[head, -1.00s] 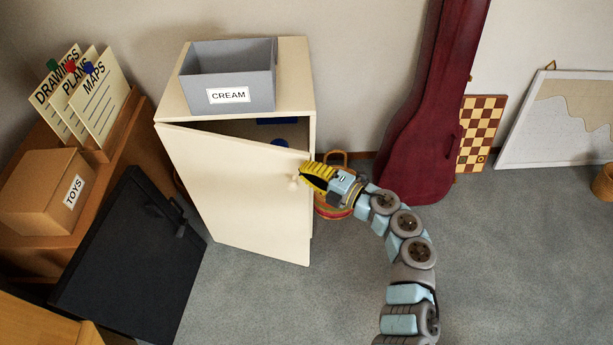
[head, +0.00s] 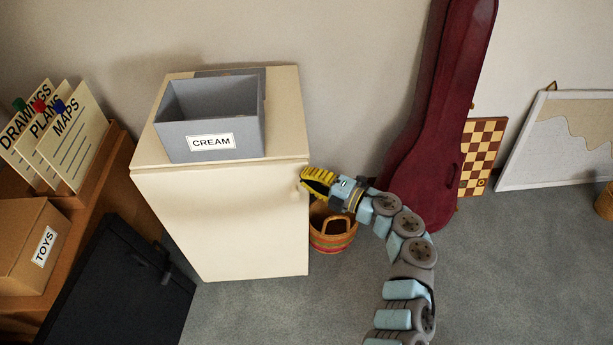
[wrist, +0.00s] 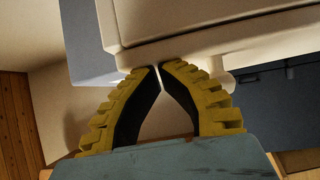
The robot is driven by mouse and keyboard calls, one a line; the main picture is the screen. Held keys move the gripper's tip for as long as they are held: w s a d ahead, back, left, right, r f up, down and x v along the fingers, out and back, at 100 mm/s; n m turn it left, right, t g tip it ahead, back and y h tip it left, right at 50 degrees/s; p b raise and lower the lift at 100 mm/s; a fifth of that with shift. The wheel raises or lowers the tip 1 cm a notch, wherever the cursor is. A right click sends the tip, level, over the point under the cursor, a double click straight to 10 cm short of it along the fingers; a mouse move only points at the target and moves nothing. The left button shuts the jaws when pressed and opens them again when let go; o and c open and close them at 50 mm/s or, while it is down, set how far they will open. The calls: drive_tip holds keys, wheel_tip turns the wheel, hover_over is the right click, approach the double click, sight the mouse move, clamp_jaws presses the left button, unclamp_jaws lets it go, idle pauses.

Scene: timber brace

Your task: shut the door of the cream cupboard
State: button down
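The cream cupboard (head: 286,105) stands against the wall. Its cream door (head: 230,220) lies against the front in the head view, with no dark gap visible along its edges. A small round knob (head: 295,194) is near the door's right edge. My gripper (head: 304,183) is at that edge beside the knob. In the wrist view my gripper's yellow fingers (wrist: 160,68) have their tips nearly together, with nothing seen between them. The knob (wrist: 222,82) is just right of the right finger, outside the grip. Whether the fingertips touch the door is unclear.
A grey bin labelled CREAM (head: 210,144) sits on the cupboard. A striped basket (head: 333,232) stands right of it, below my gripper. A dark red instrument case (head: 430,130) leans behind my arm. A black panel (head: 120,290) is at left. Floor at front is clear.

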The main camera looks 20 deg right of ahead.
drive_tip(key=shift+d+f, duration=0.1)
drive_tip(key=shift+f, duration=0.15)
drive_tip(key=shift+r, duration=0.1)
idle(0.3)
drive_tip(key=shift+s+r+p, duration=0.15)
drive_tip(key=shift+s+p, duration=0.05)
drive_tip(key=shift+p, duration=0.25)
drive_tip(key=p+v, duration=0.2)
drive_tip(key=v, duration=0.9)
drive_tip(key=shift+d+p, duration=0.35)
drive_tip(key=shift+w, duration=0.15)
